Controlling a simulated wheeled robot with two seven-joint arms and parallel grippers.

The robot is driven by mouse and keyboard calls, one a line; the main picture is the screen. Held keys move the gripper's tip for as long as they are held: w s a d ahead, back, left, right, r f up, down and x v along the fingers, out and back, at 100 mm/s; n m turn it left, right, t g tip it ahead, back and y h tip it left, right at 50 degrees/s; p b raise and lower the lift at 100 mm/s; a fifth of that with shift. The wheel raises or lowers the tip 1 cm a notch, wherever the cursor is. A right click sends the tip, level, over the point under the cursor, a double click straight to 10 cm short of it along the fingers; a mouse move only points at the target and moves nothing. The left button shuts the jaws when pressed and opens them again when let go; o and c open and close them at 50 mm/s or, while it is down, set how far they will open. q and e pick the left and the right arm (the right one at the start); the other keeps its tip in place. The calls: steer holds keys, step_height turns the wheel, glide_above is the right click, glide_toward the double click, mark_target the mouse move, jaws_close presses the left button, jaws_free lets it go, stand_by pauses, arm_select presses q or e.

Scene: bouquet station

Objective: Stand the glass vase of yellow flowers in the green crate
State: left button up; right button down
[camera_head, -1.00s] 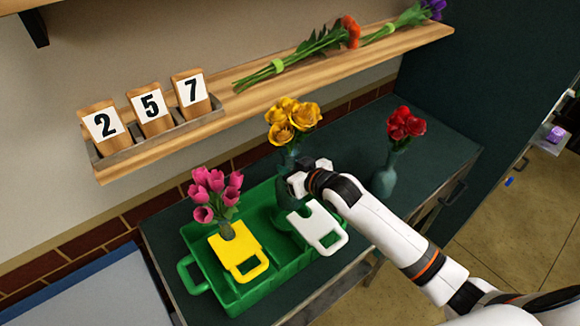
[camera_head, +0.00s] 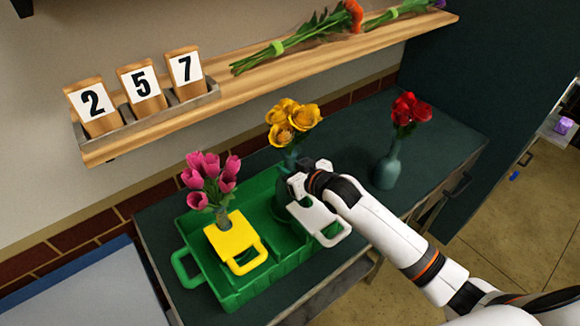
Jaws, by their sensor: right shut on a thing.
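The glass vase (camera_head: 290,158) of yellow flowers (camera_head: 292,122) is upright at the right part of the green crate (camera_head: 186,232). My right gripper (camera_head: 297,182) is shut on the vase's body and hides part of it. The vase's lower part shows inside the crate's wall line, behind a white tag with a handle; I cannot tell whether its base touches the crate floor. A pink-flower vase (camera_head: 222,215) stands in the crate's left part behind a yellow tag (camera_head: 233,240). My left gripper is not in view.
A vase of red flowers (camera_head: 388,168) stands on the dark table (camera_head: 440,150) right of the crate. Above, a wooden shelf (camera_head: 235,92) holds number blocks 2, 5, 7 (camera_head: 141,84) and loose flower bunches (camera_head: 300,38).

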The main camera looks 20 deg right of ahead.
steer(key=shift+f+b, duration=1.2)
steer(key=shift+f, duration=1.05)
steer(key=c, duration=1.1)
jaws_free()
steer(key=shift+o, duration=0.2)
steer(key=shift+s+f, duration=0.1)
steer(key=shift+f, duration=0.15)
steer(key=b+v, duration=0.1)
steer(key=v, duration=0.5)
steer(key=b+v, duration=0.1)
steer(key=v, duration=0.5)
steer(key=shift+r, duration=0.25)
